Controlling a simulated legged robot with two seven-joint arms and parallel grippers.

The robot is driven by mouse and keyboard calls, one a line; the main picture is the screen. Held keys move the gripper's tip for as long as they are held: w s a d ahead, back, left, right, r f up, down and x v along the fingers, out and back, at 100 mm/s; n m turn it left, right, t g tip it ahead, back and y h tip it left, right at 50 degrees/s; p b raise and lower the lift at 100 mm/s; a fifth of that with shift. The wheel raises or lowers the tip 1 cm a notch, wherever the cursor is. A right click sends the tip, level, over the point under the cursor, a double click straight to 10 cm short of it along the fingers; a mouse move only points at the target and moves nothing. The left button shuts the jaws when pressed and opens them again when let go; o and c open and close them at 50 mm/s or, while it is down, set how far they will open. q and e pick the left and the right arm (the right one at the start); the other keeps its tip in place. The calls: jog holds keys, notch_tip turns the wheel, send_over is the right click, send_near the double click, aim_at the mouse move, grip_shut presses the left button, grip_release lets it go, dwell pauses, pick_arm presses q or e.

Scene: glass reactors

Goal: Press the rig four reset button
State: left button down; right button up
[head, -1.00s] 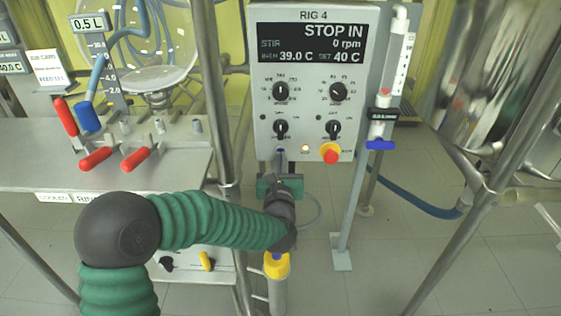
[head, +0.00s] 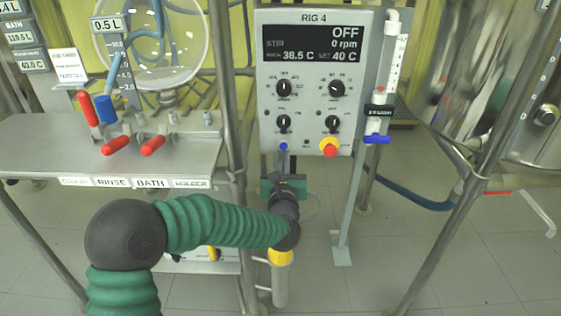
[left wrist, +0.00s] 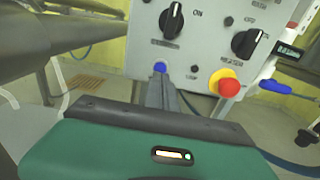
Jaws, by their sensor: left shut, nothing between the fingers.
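The rig four control box (head: 352,107) hangs upright in the head view, its display (head: 313,43) reading OFF, 0 rpm, 38.5 C and set 40 C. A small blue button (head: 283,146) sits at its lower left; it also shows in the left wrist view (left wrist: 159,67). A red emergency knob (head: 330,151) on a yellow base is to its right. My left gripper (head: 283,155) is shut and empty, its fingertips just below the blue button. In the left wrist view the fingertips (left wrist: 160,80) are very close to the button; I cannot tell whether they touch. My right gripper is not in view.
A steel bench (head: 60,145) with red-handled valves (head: 117,145) is at the left. A metal post (head: 234,120) stands left of the box, and a syringe-like tube (head: 388,75) with a blue tap is at its right. A steel vessel (head: 455,70) is at far right.

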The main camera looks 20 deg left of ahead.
pick_arm(q)
jog(key=p+v, duration=0.3)
jog(key=v, duration=0.5)
jog(key=shift+s+d, duration=0.2)
jog(key=shift+s, duration=0.1)
